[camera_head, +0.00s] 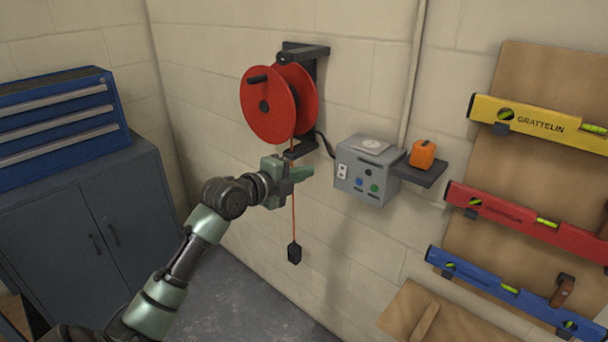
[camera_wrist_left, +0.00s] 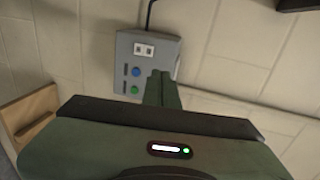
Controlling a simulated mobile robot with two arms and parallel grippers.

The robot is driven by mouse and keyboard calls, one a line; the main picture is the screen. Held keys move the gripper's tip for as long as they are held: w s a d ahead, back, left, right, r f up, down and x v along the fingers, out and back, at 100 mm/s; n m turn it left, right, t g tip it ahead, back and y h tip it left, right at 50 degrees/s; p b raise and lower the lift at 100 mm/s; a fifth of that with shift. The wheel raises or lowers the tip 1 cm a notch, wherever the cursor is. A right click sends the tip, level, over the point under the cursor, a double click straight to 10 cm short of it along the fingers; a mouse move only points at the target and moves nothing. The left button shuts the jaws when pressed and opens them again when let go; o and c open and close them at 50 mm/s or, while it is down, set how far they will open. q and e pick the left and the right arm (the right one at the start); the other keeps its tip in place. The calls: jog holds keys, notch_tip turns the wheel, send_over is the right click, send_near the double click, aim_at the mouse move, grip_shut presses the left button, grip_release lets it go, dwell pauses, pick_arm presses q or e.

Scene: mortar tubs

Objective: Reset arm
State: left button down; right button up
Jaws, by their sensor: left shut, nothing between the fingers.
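My left arm comes in from the left in the head view, with its green gripper (camera_head: 305,172) raised in front of the wall below the red cable reel (camera_head: 270,104). The gripper is shut with nothing held. An orange cord hangs from the reel, passes by the gripper and ends in a black plug (camera_head: 294,254); I cannot tell whether cord and gripper touch. In the left wrist view the shut fingers (camera_wrist_left: 162,75) point toward the grey control box (camera_wrist_left: 128,62). The box also shows in the head view (camera_head: 352,185), to the right of the gripper. My right gripper is not in view.
A small shelf (camera_head: 432,172) right of the box holds an orange object (camera_head: 422,154). Yellow (camera_head: 540,123), red (camera_head: 520,218) and blue (camera_head: 510,290) spirit levels hang on a board at right. A grey cabinet (camera_head: 90,225) with a blue drawer chest (camera_head: 60,115) stands left.

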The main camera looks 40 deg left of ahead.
pick_arm(q)
jog(key=shift+s, duration=0.1)
dwell(0.3)
